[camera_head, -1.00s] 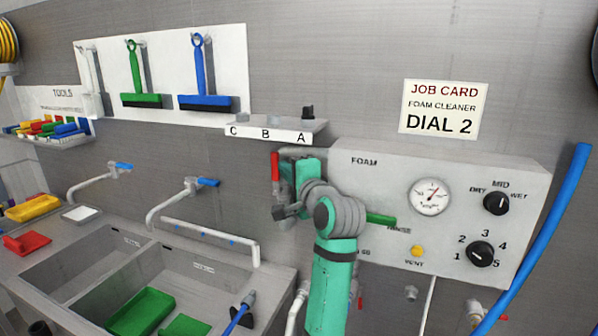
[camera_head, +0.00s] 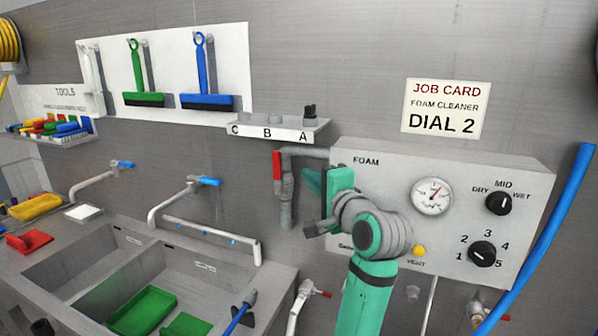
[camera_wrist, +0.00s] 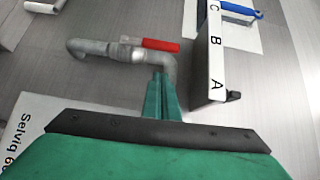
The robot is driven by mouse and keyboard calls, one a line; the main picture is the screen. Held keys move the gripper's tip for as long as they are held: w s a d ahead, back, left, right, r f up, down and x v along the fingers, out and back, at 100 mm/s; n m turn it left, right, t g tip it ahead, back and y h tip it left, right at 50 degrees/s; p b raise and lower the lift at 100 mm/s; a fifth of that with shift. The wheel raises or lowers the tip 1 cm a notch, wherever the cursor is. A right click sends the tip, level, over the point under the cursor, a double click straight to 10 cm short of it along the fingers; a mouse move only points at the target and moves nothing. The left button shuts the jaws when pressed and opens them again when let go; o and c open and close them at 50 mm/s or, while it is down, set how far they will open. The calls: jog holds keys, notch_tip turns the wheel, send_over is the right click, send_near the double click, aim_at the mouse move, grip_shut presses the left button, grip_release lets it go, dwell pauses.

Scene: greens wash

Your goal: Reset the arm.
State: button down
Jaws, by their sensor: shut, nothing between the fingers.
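My green arm rises from the bottom of the head view, in front of the left part of the foam panel (camera_head: 470,170). My gripper (camera_head: 312,183) points left toward the wall pipe and its red-handled valve (camera_head: 277,165). In the wrist view, the fingers of my gripper (camera_wrist: 160,95) are together with nothing between them. The valve's red handle (camera_wrist: 160,44) and pipe lie beyond the fingertips. I cannot tell whether the fingertips touch the pipe. My arm hides part of the panel's left side.
A shelf marked C, B, A (camera_head: 270,131) juts from the wall above the valve. The job card (camera_head: 447,108) reads DIAL 2. The sink (camera_head: 90,270) with green trays is at lower left. A blue hose (camera_head: 550,240) runs down the right side.

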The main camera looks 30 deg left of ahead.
jog(key=v, duration=0.5)
jog(key=shift+s+d+f, duration=0.15)
jog(key=shift+d, duration=0.1)
